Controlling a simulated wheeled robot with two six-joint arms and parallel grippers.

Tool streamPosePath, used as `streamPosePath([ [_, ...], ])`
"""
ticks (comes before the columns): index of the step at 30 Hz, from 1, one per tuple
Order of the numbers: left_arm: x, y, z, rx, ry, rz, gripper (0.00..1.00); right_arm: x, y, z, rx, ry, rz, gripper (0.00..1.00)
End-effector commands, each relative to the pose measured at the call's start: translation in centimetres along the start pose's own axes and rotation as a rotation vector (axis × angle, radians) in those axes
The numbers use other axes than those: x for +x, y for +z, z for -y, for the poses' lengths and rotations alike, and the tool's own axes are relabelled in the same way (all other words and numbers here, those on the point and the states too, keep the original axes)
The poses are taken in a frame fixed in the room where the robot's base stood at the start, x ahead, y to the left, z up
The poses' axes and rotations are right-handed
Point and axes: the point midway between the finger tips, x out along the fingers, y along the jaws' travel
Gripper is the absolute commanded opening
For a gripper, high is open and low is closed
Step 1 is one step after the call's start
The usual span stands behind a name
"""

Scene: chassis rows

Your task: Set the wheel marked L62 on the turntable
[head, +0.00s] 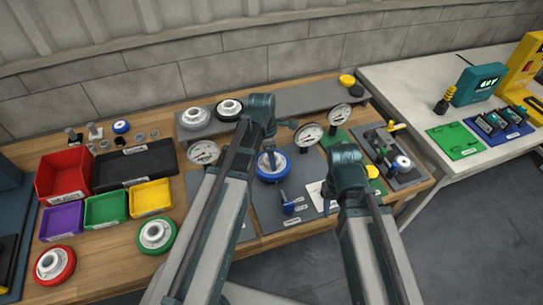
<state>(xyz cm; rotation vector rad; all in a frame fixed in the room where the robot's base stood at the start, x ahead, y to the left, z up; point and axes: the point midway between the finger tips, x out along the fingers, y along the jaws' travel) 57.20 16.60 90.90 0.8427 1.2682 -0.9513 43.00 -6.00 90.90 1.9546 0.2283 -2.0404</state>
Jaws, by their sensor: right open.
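No L62 mark is readable on any wheel. A red-rimmed wheel (53,263) and a green-rimmed wheel (156,234) lie at the bench's front left. My left gripper is hidden.
Red (63,174), purple (62,222), green (106,209) and yellow (151,197) bins and a black tray (135,165) fill the left. Dial gauges (203,152) (308,136) (340,115) stand around the plate. A pale table (420,80) with devices is at right.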

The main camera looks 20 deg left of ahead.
Motion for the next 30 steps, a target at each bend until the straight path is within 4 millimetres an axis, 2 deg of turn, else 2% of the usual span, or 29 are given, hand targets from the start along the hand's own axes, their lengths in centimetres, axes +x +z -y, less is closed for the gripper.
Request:
streamPosePath([
  [10,1.3,-0.1,0.0,0.0,0.0,0.0,0.0,1.3,-0.1,0.1,0.0,0.0,0.0,0.5],
  [20,1.4,-0.2,0.0,0.0,0.0,0.0,0.0,1.4,-0.1,0.1,0.0,0.0,0.0,0.5],
  [21,1.4,-0.2,0.0,0.0,0.0,0.0,0.75,1.4,-0.1,0.1,0.0,0.0,0.0,0.5],
  [25,1.4,-0.2,0.0,0.0,0.0,0.0,0.98,1.4,-0.1,0.1,0.0,0.0,0.0,0.5],
  [30,1.4,-0.2,0.0,0.0,0.0,0.0,1.0,1.4,-0.1,0.1,0.0,0.0,0.0,0.5],
])
